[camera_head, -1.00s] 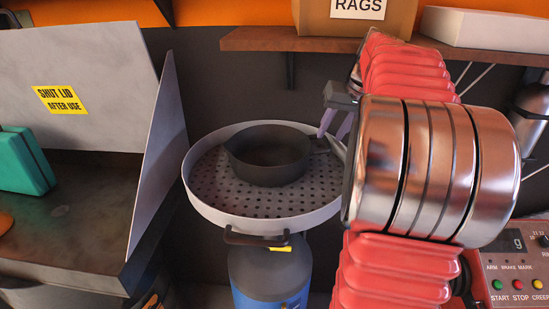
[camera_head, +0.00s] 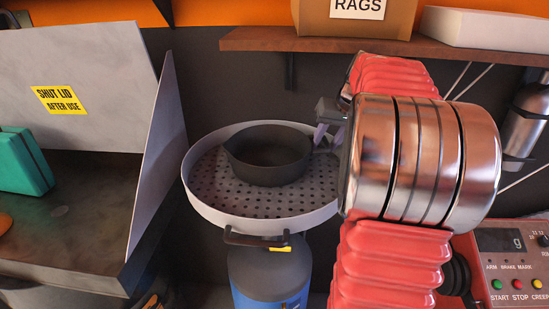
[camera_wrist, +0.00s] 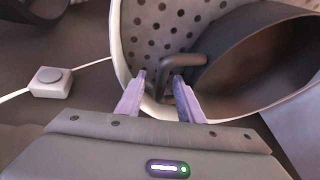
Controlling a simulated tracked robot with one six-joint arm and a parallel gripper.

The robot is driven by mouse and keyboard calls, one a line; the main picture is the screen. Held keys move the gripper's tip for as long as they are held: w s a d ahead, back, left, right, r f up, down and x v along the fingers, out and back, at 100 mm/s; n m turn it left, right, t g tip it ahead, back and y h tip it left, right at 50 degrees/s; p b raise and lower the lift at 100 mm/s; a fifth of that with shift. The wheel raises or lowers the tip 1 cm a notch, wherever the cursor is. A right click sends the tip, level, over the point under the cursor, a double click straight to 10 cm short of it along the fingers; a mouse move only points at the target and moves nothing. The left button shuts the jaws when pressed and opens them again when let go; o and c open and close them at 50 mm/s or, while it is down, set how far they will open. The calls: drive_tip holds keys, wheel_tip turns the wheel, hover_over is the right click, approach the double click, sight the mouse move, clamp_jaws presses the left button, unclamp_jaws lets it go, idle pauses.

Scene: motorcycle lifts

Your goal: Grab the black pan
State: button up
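The black pan (camera_head: 268,158) sits upright on a round, perforated pale tray (camera_head: 225,212) in the head view. Its short handle points right, toward my gripper (camera_head: 324,136), which is partly hidden by my arm. In the wrist view the pan (camera_wrist: 258,72) fills the upper right, and its dark handle (camera_wrist: 184,64) reaches left in front of my fingers. My gripper (camera_wrist: 159,84) is open there, its two pale purple fingers apart, with the handle's end at or just beyond the gap between the tips. Contact cannot be told.
A grey bin with an upright lid (camera_head: 80,70) stands left of the tray, holding a teal case (camera_head: 22,162). A blue cylinder (camera_head: 268,278) is below the tray. A shelf (camera_head: 270,40) with a rags box (camera_head: 358,18) runs above. A red control panel (camera_head: 510,265) is at right.

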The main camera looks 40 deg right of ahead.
drive_tip(key=shift+c, duration=0.7)
clamp_jaws()
